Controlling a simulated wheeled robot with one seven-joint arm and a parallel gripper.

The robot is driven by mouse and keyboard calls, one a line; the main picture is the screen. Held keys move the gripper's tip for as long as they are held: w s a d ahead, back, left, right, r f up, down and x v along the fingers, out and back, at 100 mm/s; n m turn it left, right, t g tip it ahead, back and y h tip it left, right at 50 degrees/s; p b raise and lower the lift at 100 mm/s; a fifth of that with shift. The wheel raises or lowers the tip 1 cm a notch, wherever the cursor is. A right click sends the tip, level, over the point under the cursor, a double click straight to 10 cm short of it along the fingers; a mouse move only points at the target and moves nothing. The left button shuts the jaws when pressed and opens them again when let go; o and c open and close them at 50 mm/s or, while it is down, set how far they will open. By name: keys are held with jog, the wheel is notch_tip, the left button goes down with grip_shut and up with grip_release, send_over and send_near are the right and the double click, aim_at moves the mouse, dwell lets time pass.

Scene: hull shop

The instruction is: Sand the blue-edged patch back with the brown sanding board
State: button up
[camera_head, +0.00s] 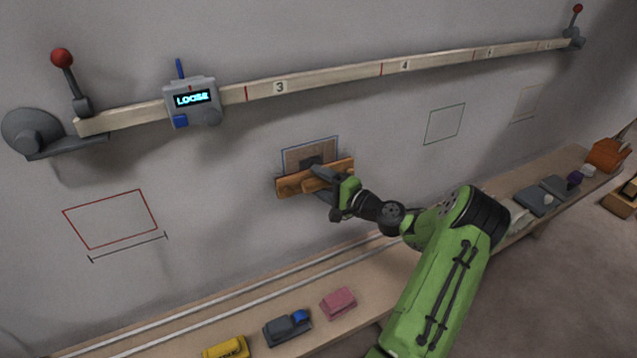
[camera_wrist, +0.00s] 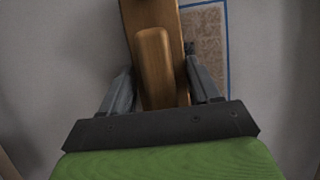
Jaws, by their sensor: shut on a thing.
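The blue-edged patch (camera_head: 310,147) is on the grey wall, with a brownish, rough-looking area inside its blue outline. It also shows in the wrist view (camera_wrist: 206,45), to the right of the board. My gripper (camera_head: 327,180) is shut on the handle of the brown sanding board (camera_head: 287,186). The board lies across the lower part of the patch and hides it there. In the wrist view the board (camera_wrist: 160,15) runs up from between the two fingers of my gripper (camera_wrist: 163,90). I cannot tell whether the board touches the wall.
A long wooden rail (camera_head: 330,79) crosses the wall above, with a grey box (camera_head: 193,101) reading "LOOSE". A red outline (camera_head: 112,219) is at left. Below, a bench (camera_head: 240,310) carries yellow (camera_head: 227,347), dark grey (camera_head: 287,327) and pink (camera_head: 338,302) blocks.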

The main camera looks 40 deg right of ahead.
aim_at(306, 152)
jog(key=shift+w+d, duration=0.25)
jog(key=shift+w, duration=0.7)
dwell(0.3)
notch_tip(306, 152, up, 7)
jog(key=p, duration=0.5)
jog(key=shift+w+f, duration=0.1)
jog(key=shift+f, duration=0.1)
notch_tip(306, 152, down, 7)
jog(key=b, duration=0.4)
jog(key=shift+r+b, duration=0.1)
jog(key=shift+b, duration=0.2)
notch_tip(306, 152, up, 7)
jog(key=p, duration=0.5)
notch_tip(306, 152, down, 7)
jog(key=b, duration=0.4)
jog(key=shift+b, duration=0.4)
jog(key=shift+r, duration=0.1)
jog(key=o, duration=0.3)
jog(key=c, duration=0.3)
